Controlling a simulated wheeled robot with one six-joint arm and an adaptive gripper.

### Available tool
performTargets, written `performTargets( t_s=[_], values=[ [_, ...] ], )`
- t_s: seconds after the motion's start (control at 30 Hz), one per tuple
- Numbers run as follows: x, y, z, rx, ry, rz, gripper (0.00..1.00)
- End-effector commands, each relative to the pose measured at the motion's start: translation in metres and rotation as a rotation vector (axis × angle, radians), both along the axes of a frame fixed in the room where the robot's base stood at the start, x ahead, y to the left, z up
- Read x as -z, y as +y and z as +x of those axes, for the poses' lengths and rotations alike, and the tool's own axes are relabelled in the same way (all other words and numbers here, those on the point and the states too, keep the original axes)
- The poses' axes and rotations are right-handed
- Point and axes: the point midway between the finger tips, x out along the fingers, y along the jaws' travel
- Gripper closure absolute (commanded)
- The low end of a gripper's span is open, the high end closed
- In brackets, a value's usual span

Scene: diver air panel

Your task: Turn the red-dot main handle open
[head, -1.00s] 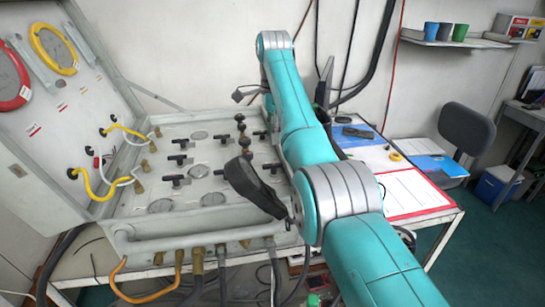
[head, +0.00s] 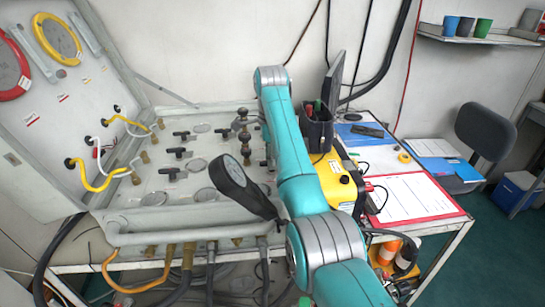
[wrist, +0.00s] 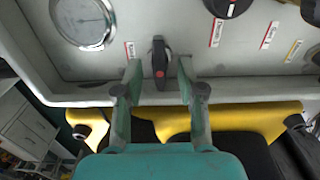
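The red-dot main handle (wrist: 160,64) is a black lever with a red dot, seen in the wrist view. It points up and down in that picture, near the panel's edge. My gripper (wrist: 159,78) is open, with one finger on each side of the handle. Small gaps seem to show between fingers and handle; I cannot tell whether either touches. The grey air panel (head: 150,196) lies in its open case in the head view. There my arm hides the gripper and the red-dot handle.
In the wrist view a round gauge (wrist: 83,20) is left of the handle and a black knob (wrist: 228,5) is right. A yellow-and-black object (wrist: 238,122) lies beyond the panel edge. In the head view, hoses (head: 187,262) hang along the case front.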

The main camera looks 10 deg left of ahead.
Motion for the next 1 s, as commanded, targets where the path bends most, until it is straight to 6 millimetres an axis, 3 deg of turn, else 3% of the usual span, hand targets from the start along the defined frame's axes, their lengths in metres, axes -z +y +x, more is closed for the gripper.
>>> performTargets(
  t_s=[0.03,0.17,0.2,0.67,1.0],
  values=[
    [0.0000,-0.0001,0.0000,0.000,0.000,0.000,0.63],
    [-0.0001,-0.0001,0.0000,0.000,0.000,0.000,0.96],
    [-0.0001,-0.0002,0.0001,0.000,0.000,0.000,1.00],
    [0.0000,-0.0001,0.0000,-0.058,0.000,0.000,1.00],
    [0.0000,-0.0001,-0.0005,-0.308,0.000,0.000,1.00]
  ],
)
